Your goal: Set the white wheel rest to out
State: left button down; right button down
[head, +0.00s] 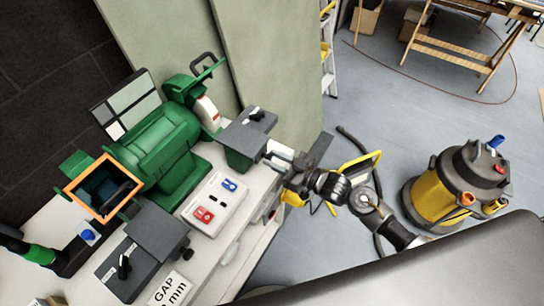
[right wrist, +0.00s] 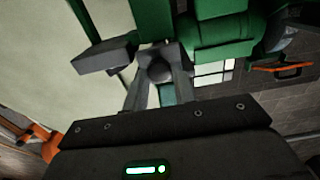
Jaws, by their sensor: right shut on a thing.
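The green bench grinder (head: 165,140) stands on a white bench. Its white wheel (head: 207,112) is on the right side, partly behind a green guard. The white wheel rest (head: 246,130) is a flat grey plate with a small black lever on top, to the right of that wheel. The rest also shows as a grey block in the right wrist view (right wrist: 106,56). My right gripper (head: 268,157) is at the right end of the rest. In the right wrist view its fingers are shut on a round dark knob (right wrist: 159,71). My left gripper is not in view.
A second grey rest (head: 155,232) is by the orange-framed wheel opening (head: 103,187). A switch plate (head: 216,203) with red and blue switches and a gap card (head: 170,290) are on the bench. A yellow vacuum (head: 440,198) stands on the floor at right.

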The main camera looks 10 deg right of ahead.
jog(key=c, duration=1.1)
grip_release()
jog(key=shift+s+d, duration=0.15)
jog(key=shift+d, duration=0.05)
jog(key=shift+c, duration=0.2)
jog(key=b+v, duration=0.3)
jog(key=v, duration=0.7)
jog(key=shift+s+d, duration=0.25)
jog(key=shift+s, duration=0.05)
